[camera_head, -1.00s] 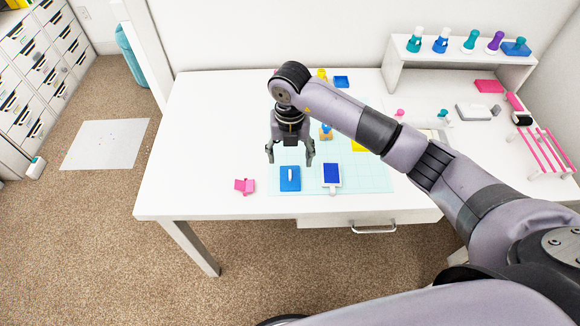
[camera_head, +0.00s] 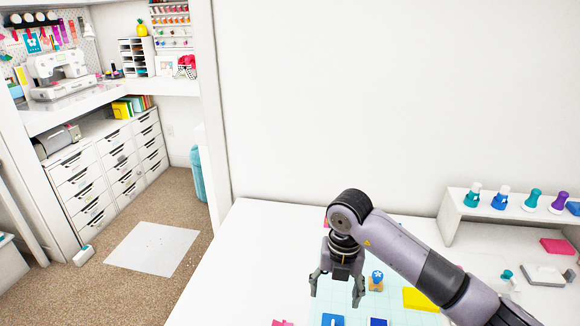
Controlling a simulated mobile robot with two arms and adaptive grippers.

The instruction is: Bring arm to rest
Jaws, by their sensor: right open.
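My right arm (camera_head: 410,258) comes in from the lower right and reaches over the white table (camera_head: 222,280). My right gripper (camera_head: 337,292) points down with its two fingers spread apart and nothing between them. It hangs above the pale cutting mat, left of a small stamp (camera_head: 376,279) with a blue top. My left gripper is not in view.
A yellow pad (camera_head: 421,299), a blue piece (camera_head: 333,319) and a pink piece (camera_head: 282,323) lie near the gripper. A white shelf (camera_head: 450,216) with several stamps stands at the right. Drawers (camera_head: 115,165) and a teal bin (camera_head: 197,175) are at the left.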

